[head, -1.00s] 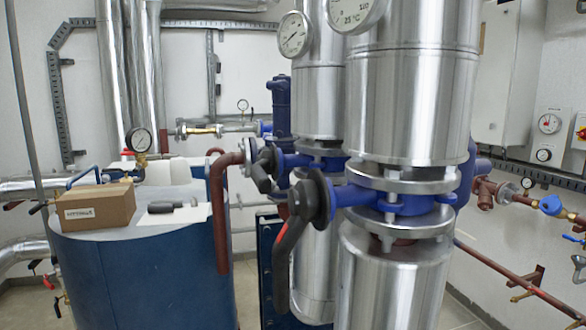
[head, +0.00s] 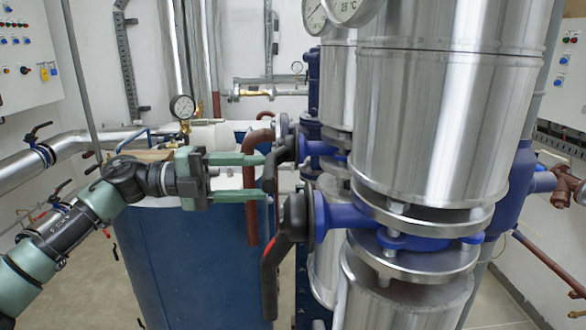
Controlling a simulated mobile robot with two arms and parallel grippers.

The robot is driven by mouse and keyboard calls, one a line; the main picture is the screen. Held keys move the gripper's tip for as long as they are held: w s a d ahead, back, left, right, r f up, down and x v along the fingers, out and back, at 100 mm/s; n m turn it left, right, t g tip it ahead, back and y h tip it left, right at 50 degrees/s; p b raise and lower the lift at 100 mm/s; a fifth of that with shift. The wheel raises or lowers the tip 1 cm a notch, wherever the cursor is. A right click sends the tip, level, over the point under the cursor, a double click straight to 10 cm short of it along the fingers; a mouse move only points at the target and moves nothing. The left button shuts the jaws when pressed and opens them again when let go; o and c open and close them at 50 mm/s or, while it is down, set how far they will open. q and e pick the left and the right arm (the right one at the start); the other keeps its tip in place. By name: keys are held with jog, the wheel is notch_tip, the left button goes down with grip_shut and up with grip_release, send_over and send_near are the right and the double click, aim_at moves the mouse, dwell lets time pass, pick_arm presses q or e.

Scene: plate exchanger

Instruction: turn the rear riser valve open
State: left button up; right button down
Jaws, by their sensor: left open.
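The rear riser valve (head: 319,147) is a blue body on the rear silver riser, partly hidden by the front riser. Its black lever (head: 270,170) hangs down on the left side of the valve. My left gripper (head: 266,177), with green fingers, comes in from the left. It is open, one finger above the other, with its fingertips at the lever. I cannot tell whether they touch it or how far apart they are in depth. My right gripper is not in view.
The front riser valve (head: 345,217), with its own black lever (head: 270,275) hanging down, stands close below and right of my left gripper. A blue tank (head: 185,255) and a red-brown bent pipe (head: 250,205) are behind the gripper. A pressure gauge (head: 182,107) rises above the tank.

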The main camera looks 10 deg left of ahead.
pick_arm(q)
jog(key=p+x, duration=0.2)
jog(key=x, duration=0.4)
jog(key=shift+d+p, duration=0.2)
jog(key=shift+p, duration=0.15)
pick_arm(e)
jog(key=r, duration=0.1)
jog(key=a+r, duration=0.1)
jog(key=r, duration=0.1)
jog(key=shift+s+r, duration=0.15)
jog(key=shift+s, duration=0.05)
pick_arm(q)
jog(key=shift+w, duration=0.1)
jog(key=shift+c, duration=0.3)
jog(key=shift+f, duration=0.1)
grip_shut()
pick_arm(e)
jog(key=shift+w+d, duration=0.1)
